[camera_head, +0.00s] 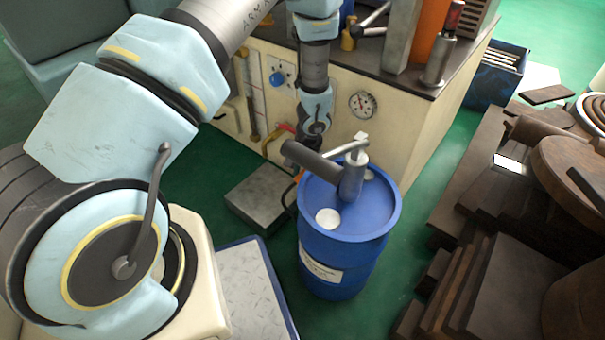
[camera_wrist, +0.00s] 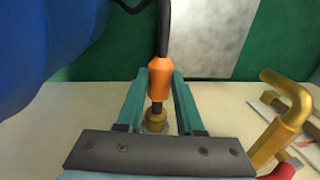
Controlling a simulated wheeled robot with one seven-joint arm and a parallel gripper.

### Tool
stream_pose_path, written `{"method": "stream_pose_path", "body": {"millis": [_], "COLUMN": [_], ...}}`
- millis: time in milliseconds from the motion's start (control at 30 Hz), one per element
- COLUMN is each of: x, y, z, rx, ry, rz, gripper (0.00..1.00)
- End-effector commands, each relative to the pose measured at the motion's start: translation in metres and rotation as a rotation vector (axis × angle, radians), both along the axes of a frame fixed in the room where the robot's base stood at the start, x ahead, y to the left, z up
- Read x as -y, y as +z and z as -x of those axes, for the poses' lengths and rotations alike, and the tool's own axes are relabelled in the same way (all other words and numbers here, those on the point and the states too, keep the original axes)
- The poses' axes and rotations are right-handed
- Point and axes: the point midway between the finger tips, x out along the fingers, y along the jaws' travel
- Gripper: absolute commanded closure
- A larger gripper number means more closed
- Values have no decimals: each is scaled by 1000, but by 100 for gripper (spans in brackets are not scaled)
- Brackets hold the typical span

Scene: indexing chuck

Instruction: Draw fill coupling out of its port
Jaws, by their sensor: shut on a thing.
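The fill coupling (camera_wrist: 158,82) is an orange sleeve with a black hose on one end and a dark stem and brass collar on the other. It shows in the wrist view, upper middle. My gripper (camera_wrist: 165,76) has its two teal fingers closed on either side of it. The brass end lies at a round brass port (camera_wrist: 154,124) on the cream panel (camera_wrist: 60,125). The dark gripper body partly hides this spot, and I cannot tell how deep the coupling sits. In the head view my wrist is in front of the cream cabinet (camera_head: 395,140), and the fingers and coupling are mostly hidden.
A blue drum (camera_head: 325,264) with a grey hand pump (camera_head: 353,175) stands close to my wrist. A brass valve pipe with a red handle (camera_wrist: 283,140) is right of the gripper. A grey plate (camera_head: 258,195) lies on the green floor. Brown stacked pieces (camera_head: 500,290) fill the right.

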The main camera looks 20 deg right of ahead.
Motion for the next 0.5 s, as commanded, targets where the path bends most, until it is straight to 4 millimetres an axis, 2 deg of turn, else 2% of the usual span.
{"method": "stream_pose_path", "body": {"millis": [500], "x": [-11], "y": [-1], "z": [6], "rx": [-2], "ry": [0], "rz": [-7], "gripper": [100]}}
